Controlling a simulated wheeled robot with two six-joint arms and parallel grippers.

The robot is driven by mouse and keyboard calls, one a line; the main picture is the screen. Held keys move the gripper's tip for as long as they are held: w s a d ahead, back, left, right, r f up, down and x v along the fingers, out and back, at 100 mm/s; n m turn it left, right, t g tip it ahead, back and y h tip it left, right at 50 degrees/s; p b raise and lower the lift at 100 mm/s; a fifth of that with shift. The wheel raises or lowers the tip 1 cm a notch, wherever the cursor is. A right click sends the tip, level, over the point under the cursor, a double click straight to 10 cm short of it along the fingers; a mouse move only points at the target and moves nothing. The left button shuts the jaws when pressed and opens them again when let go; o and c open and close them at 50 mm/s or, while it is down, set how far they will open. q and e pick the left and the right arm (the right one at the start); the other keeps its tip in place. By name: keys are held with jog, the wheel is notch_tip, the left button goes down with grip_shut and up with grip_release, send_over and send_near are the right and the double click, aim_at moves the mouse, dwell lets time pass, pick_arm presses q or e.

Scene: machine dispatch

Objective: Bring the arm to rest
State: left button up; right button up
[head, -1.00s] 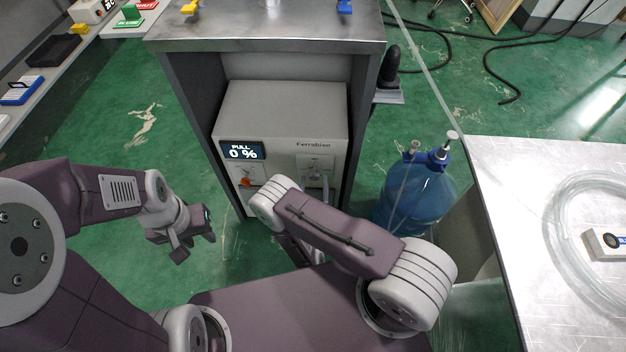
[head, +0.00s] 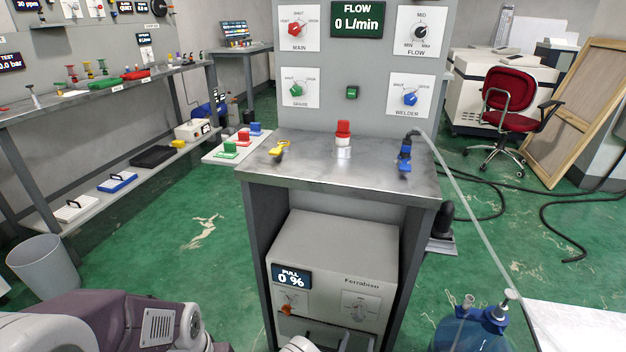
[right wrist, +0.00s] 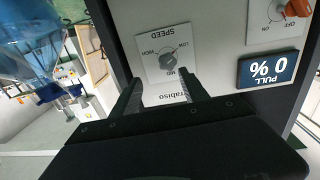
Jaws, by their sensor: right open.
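My right gripper (right wrist: 161,78) shows in the right wrist view with its two fingers apart and nothing between them. It is in front of the Ferrabiso machine, near the grey speed dial (right wrist: 168,62); I cannot tell how far from the dial. In the head view the machine (head: 335,250) stands under the metal bench, its pull display (head: 291,278) reading 0 %. A piece of my right arm (head: 300,344) shows at the bottom edge. My left arm (head: 160,325) is at the bottom left; its gripper is out of frame.
The steel bench top (head: 330,172) carries a red-topped fitting (head: 344,135) and yellow and blue valves. A blue bottle (head: 475,330) and a pale table (head: 580,330) are at the lower right. Black hoses (head: 575,230) lie on the green floor. A bin (head: 45,268) stands at left.

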jog(key=s+d+r+m+g+h, duration=0.2)
jog(key=d+r+m+g+h, duration=0.6)
jog(key=m, duration=0.6)
jog(key=s+d+r+m+g+y, duration=0.1)
jog(key=s+d+m+g+y, duration=0.15)
jog(key=s+m+g, duration=0.75)
jog(key=s+d+r+m+g+y, duration=0.2)
jog(key=s+d+m, duration=0.15)
jog(key=m, duration=1.25)
jog(key=w+a+r+m+t+y, duration=0.15)
jog(key=a+m+y, duration=0.4)
jog(key=m, duration=0.75)
jog(key=a+r+m+t+y, duration=0.15)
jog(key=a+m+y, duration=0.4)
jog(key=m, duration=0.65)
notch_tip(320, 180, up, 33)
jog(key=w+m+t+p, duration=0.1)
jog(key=m+p, duration=0.1)
jog(key=p, duration=3)
jog(key=shift+a+r+m+t, duration=0.2)
jog(key=shift+a+m+t, duration=0.1)
